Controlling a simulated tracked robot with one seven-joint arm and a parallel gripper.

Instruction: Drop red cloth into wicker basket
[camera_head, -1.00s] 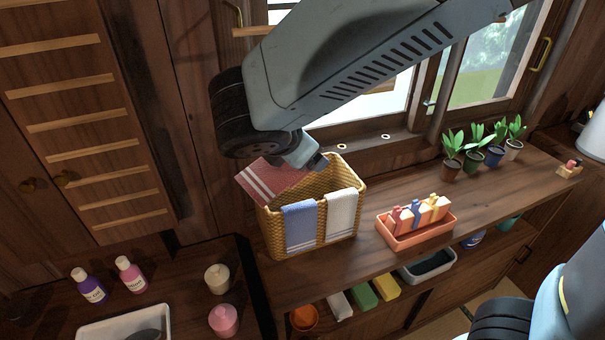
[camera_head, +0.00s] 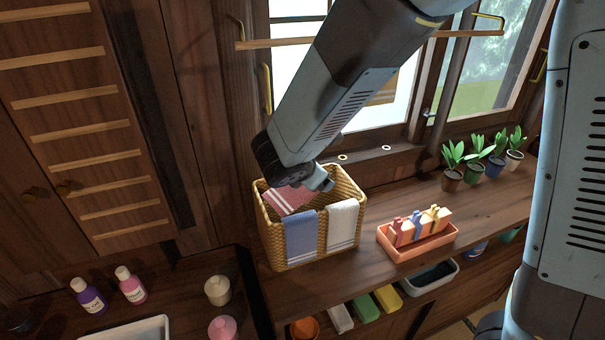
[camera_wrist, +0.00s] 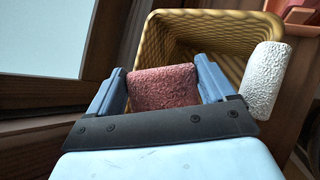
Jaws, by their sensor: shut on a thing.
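The wicker basket (camera_head: 272,235) stands on the wooden counter, with a blue cloth (camera_head: 301,238) and a white cloth (camera_head: 342,224) hung over its front rim. My gripper (camera_head: 318,187) is at the basket's opening, shut on the red cloth (camera_head: 288,199), which has white stripes. In the head view the cloth appears within the basket's mouth; its lower end is hidden by the front wall. In the wrist view the red cloth (camera_wrist: 163,88) sits between my two fingers, with the basket's inner wall (camera_wrist: 205,42) beyond it.
An orange tray (camera_head: 420,246) with several small packets stands right of the basket. Potted plants (camera_head: 478,165) line the counter farther right. The window (camera_head: 380,100) is behind my arm. Bottles (camera_head: 130,285) stand on the lower surface at left.

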